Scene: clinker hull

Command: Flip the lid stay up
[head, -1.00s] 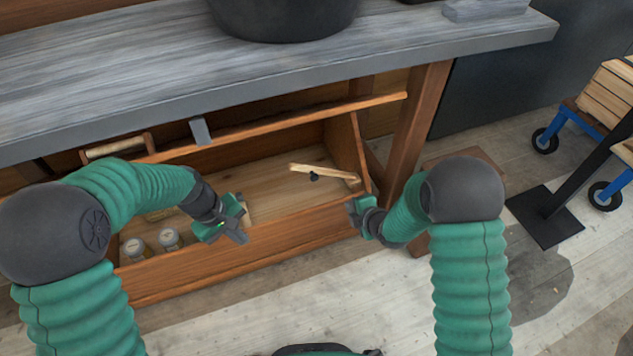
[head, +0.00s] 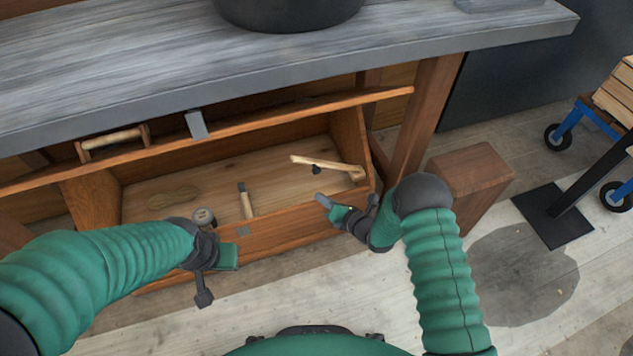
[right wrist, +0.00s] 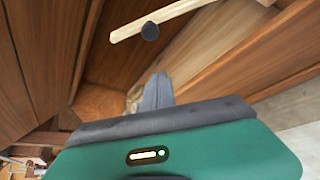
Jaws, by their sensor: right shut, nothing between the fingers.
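The lid stay (head: 325,163) is a pale wooden bar with a dark knob, low at the right end inside the wooden chest (head: 300,217). It slopes slightly down to the right, where it meets the end wall. In the right wrist view the stay (right wrist: 180,17) crosses above the fingertips, apart from them. My right gripper (head: 325,202) is shut and empty near the chest's front wall, below the stay in the picture. Its grey fingers (right wrist: 158,92) are together in the right wrist view. My left gripper (head: 204,293) hangs in front of the chest; its finger opening is unclear.
The chest holds a small tool (head: 246,200), a jar (head: 204,217) and a flat brown item (head: 174,198). A wooden block (head: 470,180) stands right.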

